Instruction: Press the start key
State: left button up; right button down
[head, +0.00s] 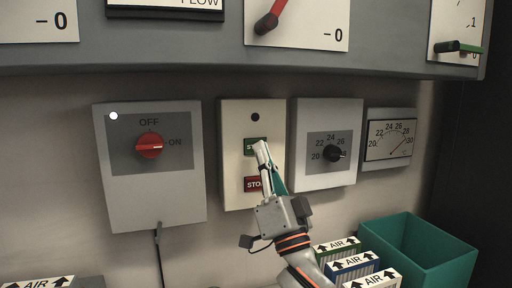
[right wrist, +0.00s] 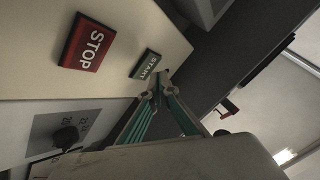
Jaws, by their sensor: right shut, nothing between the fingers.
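The green start key (head: 249,147) sits on a cream panel (head: 235,185) in the middle of the wall, above the red stop key (head: 253,185). My right gripper (head: 261,145) is shut and empty. Its fingertips cover the right part of the start key in the head view. In the right wrist view its fingertips (right wrist: 161,84) are close beside the key's end; I cannot tell whether they touch. My left gripper is not in view.
A box with a red rotary switch (head: 149,145) is at left, turned toward ON. A black-knob box (head: 333,153) and a dial meter (head: 390,138) are at right. Below are AIR filters (head: 350,265) and a green bin (head: 440,255). A grey cabinet (head: 200,60) overhangs.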

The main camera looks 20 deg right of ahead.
jog(key=shift+w, duration=0.15)
dwell(0.3)
jog(key=shift+w, duration=0.25)
jog(key=shift+w, duration=0.45)
dwell(0.9)
jog(key=shift+s, duration=0.1)
jog(key=shift+s+p, duration=0.6)
jog(key=shift+s, duration=0.15)
jog(key=shift+s+p, duration=0.9)
jog(key=shift+s, duration=1.6)
